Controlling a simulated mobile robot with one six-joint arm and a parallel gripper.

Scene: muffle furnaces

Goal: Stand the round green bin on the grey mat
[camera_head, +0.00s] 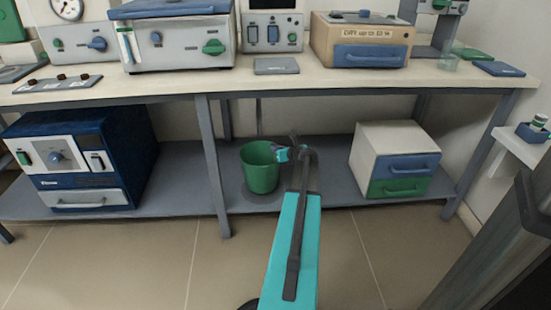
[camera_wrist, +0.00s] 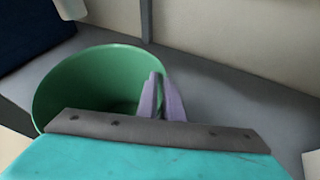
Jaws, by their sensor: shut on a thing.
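The round green bin (camera_head: 260,168) is upright at the lower shelf under the bench, left of centre of its bay. A dark grey round patch, which looks like the grey mat (camera_head: 250,202), shows just below and in front of it. I cannot tell whether the bin touches it or hangs slightly above. My gripper (camera_head: 281,153) is at the bin's right rim, shut on it. In the wrist view the bin (camera_wrist: 85,85) opens upward and looks empty, with my pale fingers (camera_wrist: 160,95) on its right wall. The bin's underside is hidden.
A white cabinet (camera_head: 395,160) with blue and green drawers stands on the shelf to the right. A dark blue furnace (camera_head: 80,160) stands to the left, beyond a grey bench leg (camera_head: 212,165). The bench top (camera_head: 230,85) overhangs the shelf. Shelf room is free between bin and cabinet.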

